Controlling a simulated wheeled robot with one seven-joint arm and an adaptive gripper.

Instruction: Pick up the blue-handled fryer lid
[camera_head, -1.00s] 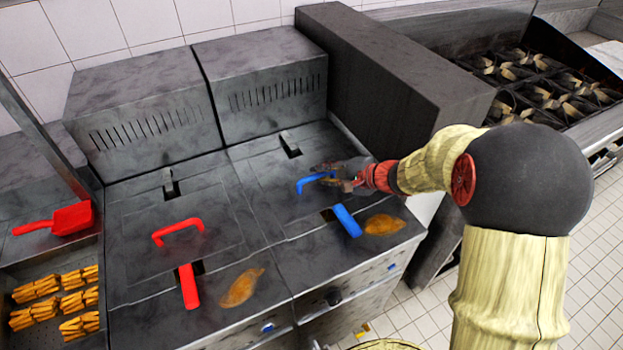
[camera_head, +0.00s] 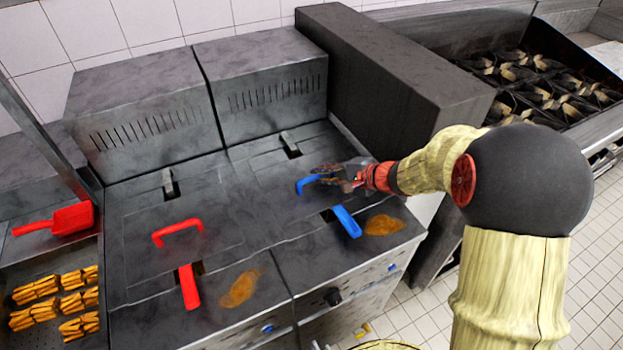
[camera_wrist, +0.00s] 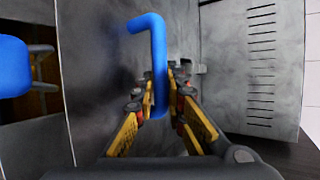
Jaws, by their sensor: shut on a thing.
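The fryer lid (camera_head: 263,185) is a dark grey panel on the right-hand fryer, and it lies flat as far as I can tell. Its blue handle (camera_head: 308,183) stands up from it and also shows in the wrist view (camera_wrist: 158,50). My gripper (camera_wrist: 160,100) is shut on the blue handle, with one finger on each side of the bar. In the head view, my gripper (camera_head: 338,178) comes to the handle from the right and hides its right end.
A blue basket handle (camera_head: 346,221) is in front of the lid. The left fryer has a red lid handle (camera_head: 178,232) and a red basket handle (camera_head: 188,286). A red scoop (camera_head: 60,219) and fried food (camera_head: 60,300) are at left. A tall dark block (camera_head: 390,75) stands behind my arm.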

